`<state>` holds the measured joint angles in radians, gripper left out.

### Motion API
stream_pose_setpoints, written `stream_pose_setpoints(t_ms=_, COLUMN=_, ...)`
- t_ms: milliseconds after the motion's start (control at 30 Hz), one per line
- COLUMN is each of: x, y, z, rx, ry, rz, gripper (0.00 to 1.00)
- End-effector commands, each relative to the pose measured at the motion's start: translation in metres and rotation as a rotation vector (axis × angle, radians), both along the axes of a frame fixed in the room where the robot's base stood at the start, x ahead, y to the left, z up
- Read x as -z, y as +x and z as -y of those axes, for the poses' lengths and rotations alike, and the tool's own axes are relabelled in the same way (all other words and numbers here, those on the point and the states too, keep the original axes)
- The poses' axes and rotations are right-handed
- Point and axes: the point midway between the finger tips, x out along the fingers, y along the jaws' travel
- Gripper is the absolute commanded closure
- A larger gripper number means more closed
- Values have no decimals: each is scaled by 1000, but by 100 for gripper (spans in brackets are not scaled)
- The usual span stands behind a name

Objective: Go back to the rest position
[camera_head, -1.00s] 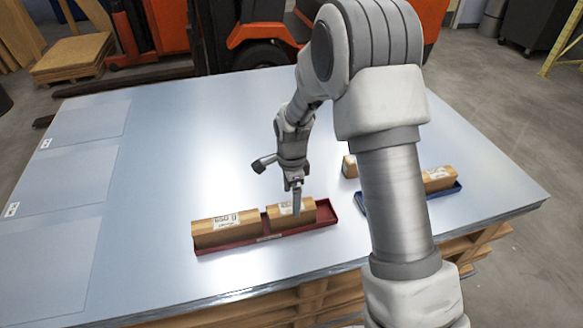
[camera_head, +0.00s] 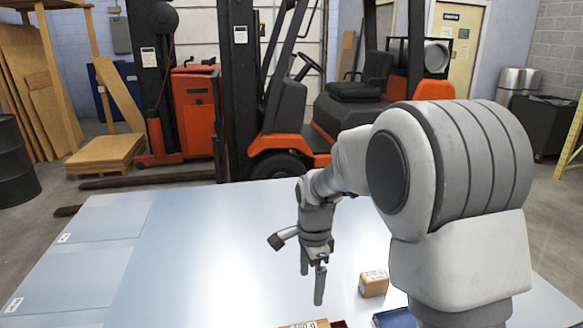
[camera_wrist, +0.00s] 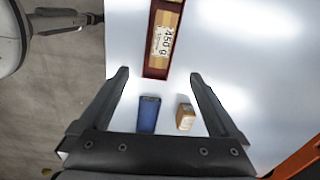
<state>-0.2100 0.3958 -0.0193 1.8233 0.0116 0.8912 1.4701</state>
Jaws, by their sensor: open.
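My gripper (camera_head: 319,285) hangs fingers down above the metal sheet table. In the wrist view its two fingers (camera_wrist: 158,75) are spread wide with nothing between them. The red tray (camera_wrist: 148,50) lies ahead of the fingers and holds a brown box (camera_wrist: 163,38) with a "450 g" label. In the head view only the top of a box (camera_head: 305,324) and a corner of the red tray (camera_head: 339,324) show at the bottom edge. My arm hides most of the blue tray (camera_head: 393,319); its end also shows in the wrist view (camera_wrist: 149,112).
A small brown box (camera_head: 373,284) stands on the sheet beside the blue tray, apart from it. Flat panels (camera_head: 75,273) lie at the table's left. An orange forklift (camera_head: 285,130) stands behind the table.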

Motion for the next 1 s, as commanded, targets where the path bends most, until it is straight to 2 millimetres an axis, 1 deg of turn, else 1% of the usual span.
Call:
stream_pose_setpoints(t_ms=33, x=-15, y=-6, z=5, rx=-39, ry=3, rz=21, gripper=3)
stream_pose_setpoints(t_ms=200, x=-56, y=-31, z=21, rx=-211, ry=0, rz=85, gripper=3)
stream_pose_setpoints(t_ms=367, x=-89, y=-60, z=36, rx=-373, ry=-17, rz=147, gripper=3)
stream_pose_setpoints(t_ms=500, x=-112, y=-87, z=48, rx=-514, ry=-43, rz=198, gripper=3)
stream_pose_setpoints(t_ms=700, x=-136, y=-127, z=63, rx=-712, ry=-96, rz=268, gripper=3)
stream_pose_setpoints(t_ms=833, x=-147, y=-154, z=71, rx=-842, ry=-141, rz=309, gripper=3)
stream_pose_setpoints(t_ms=1000, x=-154, y=-188, z=81, rx=-1007, ry=-214, rz=356, gripper=3)
